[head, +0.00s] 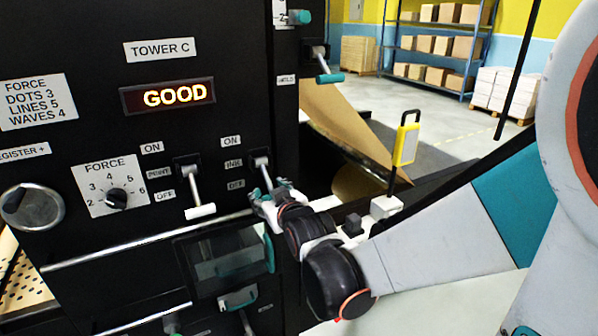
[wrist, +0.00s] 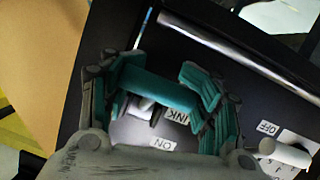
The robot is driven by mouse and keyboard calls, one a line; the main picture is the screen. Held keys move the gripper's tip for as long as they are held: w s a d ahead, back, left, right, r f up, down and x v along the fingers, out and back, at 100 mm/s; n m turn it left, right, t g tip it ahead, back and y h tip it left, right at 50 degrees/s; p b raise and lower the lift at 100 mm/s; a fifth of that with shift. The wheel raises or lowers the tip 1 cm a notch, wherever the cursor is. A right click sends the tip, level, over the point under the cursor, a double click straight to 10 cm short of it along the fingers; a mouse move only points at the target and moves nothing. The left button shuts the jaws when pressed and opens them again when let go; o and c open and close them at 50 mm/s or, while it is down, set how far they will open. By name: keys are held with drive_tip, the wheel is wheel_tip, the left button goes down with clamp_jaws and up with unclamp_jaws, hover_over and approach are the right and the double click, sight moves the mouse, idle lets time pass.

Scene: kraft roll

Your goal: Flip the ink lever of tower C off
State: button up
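Tower C's black panel shows an ink lever (head: 261,166) beside ON, INK and OFF labels. Its shaft slopes down and outward; its exact setting is hard to tell. My gripper (head: 268,197) is at the lever's lower end and partly covers it. In the wrist view, the fingers of my gripper (wrist: 164,88) stand apart on either side of a teal bar, seemingly the lever's handle (wrist: 158,80). Whether they touch it is unclear. The INK label (wrist: 178,114) and ON label (wrist: 163,143) show by the fingers; the ink OFF label is hidden there.
A similar lever with a white handle (head: 200,211) hangs just left. A long metal rail (head: 150,240) runs below the levers, above a teal-edged window (head: 222,262). A red display (head: 168,95) reads GOOD. A brown paper sheet (head: 345,120) stretches off to the right.

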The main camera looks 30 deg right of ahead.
drive_tip(key=shift+o, duration=1.2)
drive_tip(key=shift+s+a, duration=0.25)
drive_tip(key=shift+a, duration=0.05)
drive_tip(key=shift+d+r, duration=0.1)
drive_tip(key=shift+s+r, duration=0.15)
drive_tip(key=shift+s, duration=0.3)
drive_tip(key=d+v, duration=0.1)
drive_tip(key=v, duration=0.9)
drive_tip(key=shift+s+a, duration=0.4)
drive_tip(key=shift+a, duration=0.05)
drive_tip(key=shift+r, duration=0.1)
